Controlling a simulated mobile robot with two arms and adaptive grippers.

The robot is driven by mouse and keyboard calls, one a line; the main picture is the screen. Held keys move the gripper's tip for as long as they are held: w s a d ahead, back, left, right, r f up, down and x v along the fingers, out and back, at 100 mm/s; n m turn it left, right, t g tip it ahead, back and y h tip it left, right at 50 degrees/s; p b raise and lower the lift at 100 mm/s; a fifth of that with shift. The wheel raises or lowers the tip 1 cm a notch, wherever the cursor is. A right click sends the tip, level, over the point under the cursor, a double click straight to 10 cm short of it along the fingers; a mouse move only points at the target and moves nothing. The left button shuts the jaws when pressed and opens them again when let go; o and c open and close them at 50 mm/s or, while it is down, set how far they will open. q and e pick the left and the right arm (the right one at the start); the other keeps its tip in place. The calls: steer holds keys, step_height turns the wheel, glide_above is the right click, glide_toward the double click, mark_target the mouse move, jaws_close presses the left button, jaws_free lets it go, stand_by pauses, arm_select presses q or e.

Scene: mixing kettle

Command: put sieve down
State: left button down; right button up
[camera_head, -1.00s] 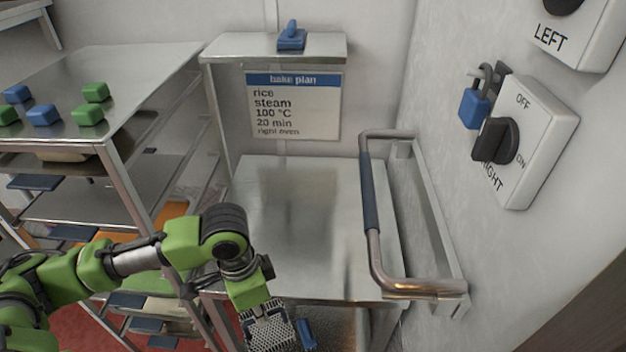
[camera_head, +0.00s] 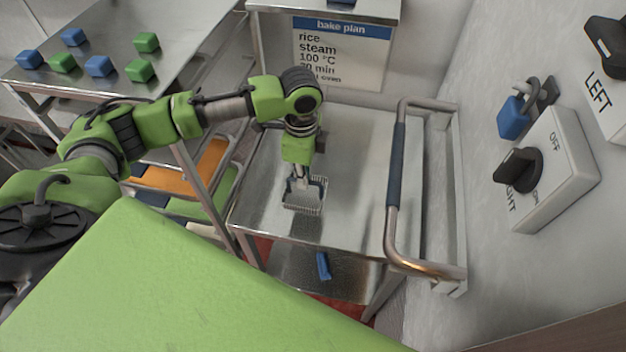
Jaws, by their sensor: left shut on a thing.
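The sieve (camera_head: 318,207), a small grey metal mesh basket, shows in the head view over the front left part of the steel table (camera_head: 355,215). My left gripper (camera_head: 302,180) points down and is shut on the sieve, partly hiding it. I cannot tell whether the sieve touches the tabletop or hangs just above it. My right gripper is not in view.
A bent metal rail with a blue grip (camera_head: 396,165) runs along the table's right side. A blue object (camera_head: 323,265) lies below the table's front edge. The tabletop's middle is clear.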

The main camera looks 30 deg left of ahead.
arm_select(q)
steer(key=w+f, duration=0.1)
steer(key=w+f+b, duration=0.1)
steer(key=f, duration=0.1)
steer(key=w+f+b, duration=0.1)
steer(key=f, duration=0.1)
steer(key=shift+w+a, duration=0.15)
steer(key=shift+w, duration=0.2)
steer(key=shift+w+f+b, duration=0.35)
steer(key=shift+f+b, duration=0.1)
steer(key=shift+b, duration=0.5)
step_height(320, 180, down, 3)
steer(key=b, duration=0.4)
steer(key=shift+w+b, duration=0.1)
steer(key=shift+b, duration=0.2)
steer(key=shift+r, duration=0.1)
steer(key=c, duration=2.2)
jaws_free()
